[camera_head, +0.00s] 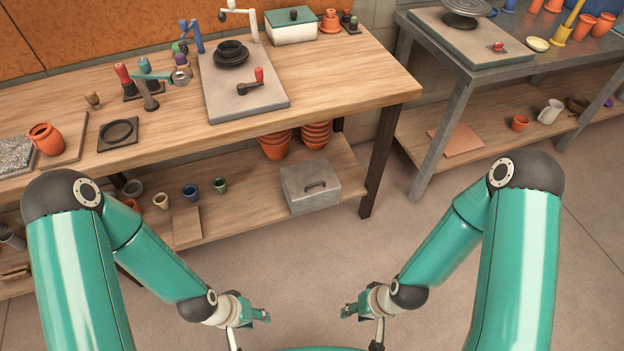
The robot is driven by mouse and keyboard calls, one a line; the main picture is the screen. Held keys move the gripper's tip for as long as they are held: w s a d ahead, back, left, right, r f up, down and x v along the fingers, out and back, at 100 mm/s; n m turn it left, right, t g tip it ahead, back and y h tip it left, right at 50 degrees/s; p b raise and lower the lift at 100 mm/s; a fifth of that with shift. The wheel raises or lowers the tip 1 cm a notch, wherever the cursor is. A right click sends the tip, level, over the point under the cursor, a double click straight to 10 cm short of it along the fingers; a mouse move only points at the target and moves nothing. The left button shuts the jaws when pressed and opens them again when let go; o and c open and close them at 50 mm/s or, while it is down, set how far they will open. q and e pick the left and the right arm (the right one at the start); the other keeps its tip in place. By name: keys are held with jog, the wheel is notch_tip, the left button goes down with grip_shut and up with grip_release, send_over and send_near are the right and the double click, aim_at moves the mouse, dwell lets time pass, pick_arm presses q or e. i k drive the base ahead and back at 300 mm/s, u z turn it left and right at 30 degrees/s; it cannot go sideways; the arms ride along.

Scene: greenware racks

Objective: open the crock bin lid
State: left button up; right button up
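A grey box with a closed lid (308,178) and a dark bar handle on top stands on the lower shelf of the left bench, near its right end. It looks like the crock bin (315,203). A white box (292,34) with a closed dark green lid stands on the bench top at the back. My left gripper (264,315) hangs low in front of the bench, well below the grey box in the picture. My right gripper (347,312) hangs to its right. Both are away from the boxes and hold nothing visible; their finger gaps are too small to judge.
Stacked terracotta pots (316,134) stand behind the grey box. A dark bench leg (378,165) is close to its right. A wooden board (187,227) and small cups (190,192) are to its left. The bench top (345,80) overhangs the shelf. The floor (300,255) in front is clear.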

aim_at(313, 177)
jog(key=i, duration=0.85)
jog(key=z, duration=0.05)
